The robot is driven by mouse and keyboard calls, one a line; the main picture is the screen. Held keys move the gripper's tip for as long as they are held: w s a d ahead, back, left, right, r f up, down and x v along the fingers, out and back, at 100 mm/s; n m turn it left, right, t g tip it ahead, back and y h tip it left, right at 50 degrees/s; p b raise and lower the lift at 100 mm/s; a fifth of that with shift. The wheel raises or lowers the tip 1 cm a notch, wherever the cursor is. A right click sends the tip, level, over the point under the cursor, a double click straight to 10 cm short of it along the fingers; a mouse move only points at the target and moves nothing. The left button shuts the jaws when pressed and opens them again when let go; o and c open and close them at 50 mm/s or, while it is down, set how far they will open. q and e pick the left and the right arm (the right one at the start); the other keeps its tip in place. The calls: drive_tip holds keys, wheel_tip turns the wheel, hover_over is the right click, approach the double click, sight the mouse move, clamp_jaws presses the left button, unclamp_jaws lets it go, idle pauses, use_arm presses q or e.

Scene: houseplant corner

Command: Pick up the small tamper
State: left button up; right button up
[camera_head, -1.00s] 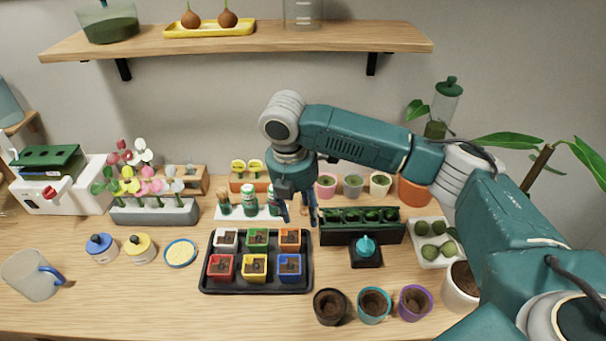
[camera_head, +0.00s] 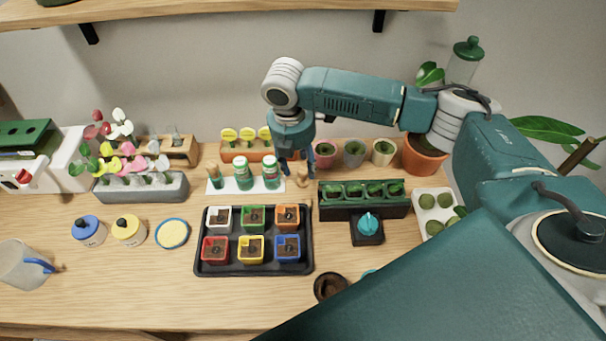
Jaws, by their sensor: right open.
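My right gripper (camera_head: 297,172) points down with its two fingers apart, at the right end of a white rack (camera_head: 245,184) at the back of the table. I cannot tell which piece is the small tamper. A teal-knobbed piece (camera_head: 368,222) stands on a black square base to the right. My left gripper is not in view.
A black tray (camera_head: 254,271) with several coloured pots lies in front of the rack. A dark green planter (camera_head: 362,213) is to the right of the gripper. Small plant pots (camera_head: 354,154) stand close behind. My large teal link covers the lower right.

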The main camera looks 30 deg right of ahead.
sight(303, 170)
drive_tip(key=f, duration=0.1)
drive_tip(key=d+f+p, duration=0.1)
drive_tip(key=f, duration=0.1)
drive_tip(key=shift+f, duration=0.55)
drive_tip(key=c, duration=1.1)
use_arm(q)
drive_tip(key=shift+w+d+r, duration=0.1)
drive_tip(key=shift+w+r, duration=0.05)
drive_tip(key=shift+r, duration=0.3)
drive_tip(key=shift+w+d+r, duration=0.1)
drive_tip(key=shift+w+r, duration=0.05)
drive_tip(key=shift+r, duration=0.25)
use_arm(e)
drive_tip(key=shift+r, duration=0.1)
